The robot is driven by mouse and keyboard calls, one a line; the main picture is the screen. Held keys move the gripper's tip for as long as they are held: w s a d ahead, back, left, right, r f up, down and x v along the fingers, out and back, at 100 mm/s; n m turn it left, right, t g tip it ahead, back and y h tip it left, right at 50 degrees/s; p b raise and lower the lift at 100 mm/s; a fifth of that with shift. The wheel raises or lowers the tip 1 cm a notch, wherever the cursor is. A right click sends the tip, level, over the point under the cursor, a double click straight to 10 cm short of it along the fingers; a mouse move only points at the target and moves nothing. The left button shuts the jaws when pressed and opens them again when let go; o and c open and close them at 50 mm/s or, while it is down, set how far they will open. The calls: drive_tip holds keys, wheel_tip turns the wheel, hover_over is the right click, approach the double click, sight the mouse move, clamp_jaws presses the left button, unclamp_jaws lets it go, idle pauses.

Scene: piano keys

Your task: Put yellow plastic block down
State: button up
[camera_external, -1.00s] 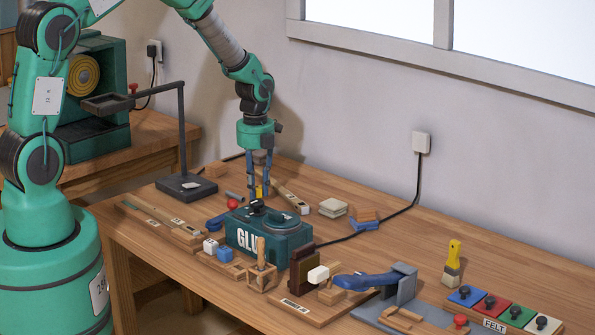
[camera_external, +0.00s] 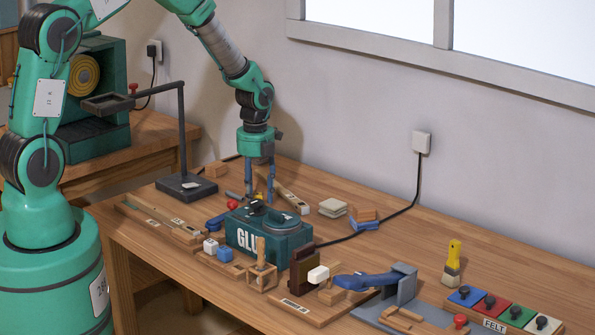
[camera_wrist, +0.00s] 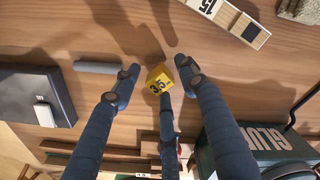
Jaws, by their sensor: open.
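The yellow block (camera_wrist: 158,80), marked with the digits 35, shows in the wrist view between the fingers of my gripper (camera_wrist: 157,72). The fingers are apart, with wood visible on the block's left and only a small space on its right. The block appears to be at the tabletop; whether a finger touches it is hard to tell. In the external view my gripper (camera_external: 259,198) points down behind the glue box (camera_external: 268,236). The block is mostly hidden there by the fingers and the box.
A black stand (camera_external: 186,187) is left of my gripper. A grey rod (camera_wrist: 100,67) lies left of the block, and a wooden piece marked 15 (camera_wrist: 228,18) lies beyond it. The glue box is close on the right in the wrist view (camera_wrist: 262,145).

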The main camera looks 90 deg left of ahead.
sight(257, 194)
drive_tip(key=shift+r, duration=0.15)
wheel_tip(257, 194, up, 12)
drive_tip(key=p, duration=0.2)
idle(0.5)
idle(0.5)
drive_tip(key=w+d+r+n+t+y, duration=0.15)
drive_tip(key=d+r+n, duration=0.55)
drive_tip(key=d+r, duration=1.75)
drive_tip(key=s+d+r+n+t, duration=0.1)
drive_tip(key=s+d+r+n, duration=0.25)
drive_tip(key=d, duration=0.35)
drive_tip(key=s+d+r+n+t, duration=0.1)
drive_tip(key=s+d+r+n, duration=0.2)
drive_tip(key=d, duration=0.5)
drive_tip(key=s+d+r+n+t+h, duration=0.1)
drive_tip(key=s+d+n, duration=0.3)
drive_tip(key=s+d, duration=0.5)
drive_tip(key=s+r+t, duration=0.1)
drive_tip(key=s, duration=0.2)
drive_tip(key=shift+d, duration=0.3)
